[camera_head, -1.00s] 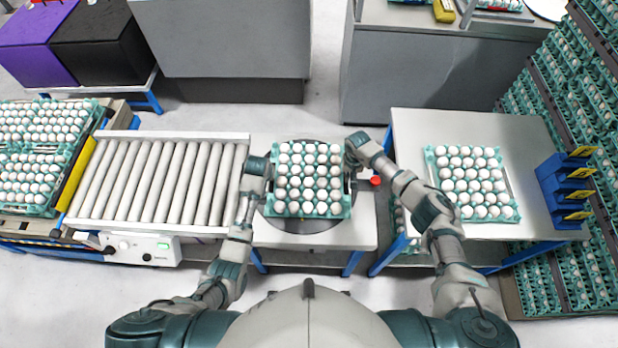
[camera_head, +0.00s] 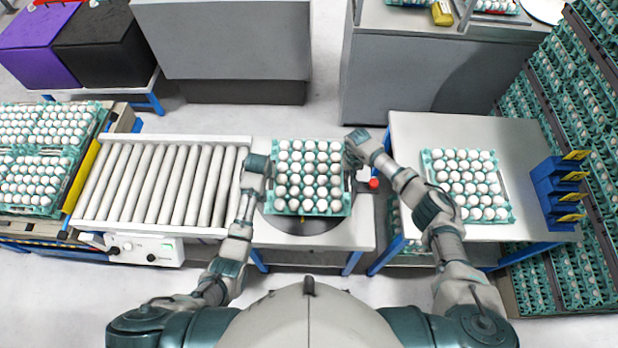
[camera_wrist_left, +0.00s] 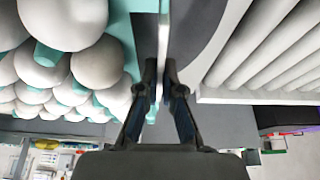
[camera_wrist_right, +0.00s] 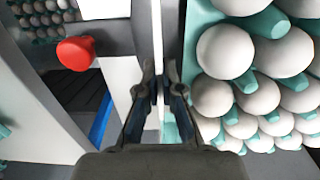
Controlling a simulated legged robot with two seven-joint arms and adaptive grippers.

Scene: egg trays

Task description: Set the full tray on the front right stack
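The full tray (camera_head: 274,209), a teal tray of white eggs, is between my two grippers, over a dark round plate (camera_head: 310,226) on a small table. It appears raised slightly above the plate. My left gripper (camera_head: 262,168) is at its left side; in the left wrist view the fingers (camera_wrist_left: 160,75) are closed on a thin pale strip along the tray's edge. My right gripper (camera_head: 352,160) is at its right side; in the right wrist view its fingers (camera_wrist_right: 158,80) close on a similar strip. Another egg tray (camera_head: 431,165) lies on the right table.
The right table (camera_head: 450,128) has bare room around its tray and blue holders (camera_head: 552,190) at its right edge. Tall egg stacks (camera_head: 600,235) stand beyond it. A roller conveyor (camera_head: 165,180) is left, with egg trays (camera_head: 60,207) past it. A red button (camera_head: 374,183) is beside my right gripper.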

